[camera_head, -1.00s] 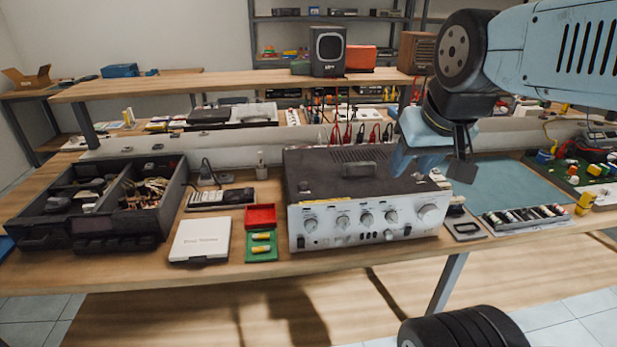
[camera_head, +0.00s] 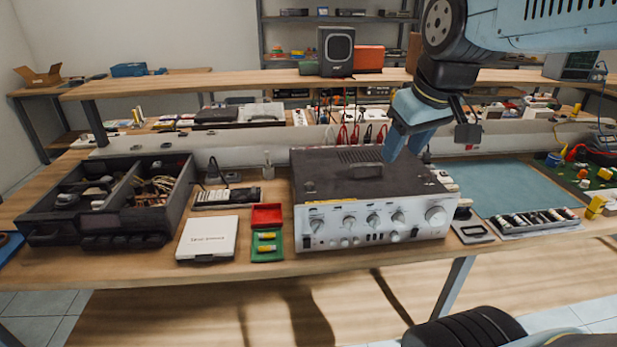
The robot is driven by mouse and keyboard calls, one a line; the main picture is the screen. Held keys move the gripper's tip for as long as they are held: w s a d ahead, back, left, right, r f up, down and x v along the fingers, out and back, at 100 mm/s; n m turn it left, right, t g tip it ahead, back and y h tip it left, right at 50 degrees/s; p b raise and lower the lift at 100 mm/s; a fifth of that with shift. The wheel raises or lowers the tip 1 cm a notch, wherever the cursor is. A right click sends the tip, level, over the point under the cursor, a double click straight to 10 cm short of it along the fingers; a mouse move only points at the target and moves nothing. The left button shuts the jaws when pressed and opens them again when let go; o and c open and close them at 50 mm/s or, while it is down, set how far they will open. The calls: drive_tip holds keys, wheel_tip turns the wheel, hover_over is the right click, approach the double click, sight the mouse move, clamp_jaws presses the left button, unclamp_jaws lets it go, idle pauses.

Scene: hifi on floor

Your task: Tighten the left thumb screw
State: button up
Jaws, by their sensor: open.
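A silver-fronted amplifier (camera_head: 375,224) with a black top cover stands near the front edge of the workbench. Its front has several round knobs and small switches, and a dark raised part (camera_head: 362,171) sits on its top. I cannot make out a thumb screw; it is too small or hidden. My blue gripper (camera_head: 402,153) is open and points down over the back right of the amplifier's top. It looks empty. I cannot tell how far its fingertips are above the cover.
A black divided tray (camera_head: 110,240) lies left, with a white box (camera_head: 207,239) and red and green bins (camera_head: 266,247) beside the amplifier. A teal mat (camera_head: 520,187) and a rack of small parts (camera_head: 535,221) lie right. A raised shelf (camera_head: 230,85) runs behind.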

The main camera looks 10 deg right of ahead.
drive_tip(key=w+a+n+g, duration=0.3)
drive_tip(key=w+a+n, duration=0.2)
drive_tip(key=w+n, duration=0.5)
drive_tip(key=n+g, duration=0.2)
drive_tip(key=n, duration=0.5)
hover_over(310, 183)
wheel_tip(310, 183, down, 5)
drive_tip(key=shift+h, duration=0.3)
wheel_tip(310, 183, down, 14)
drive_tip(key=shift+f, duration=0.1)
drive_tip(key=shift+c, duration=0.2)
clamp_jaws()
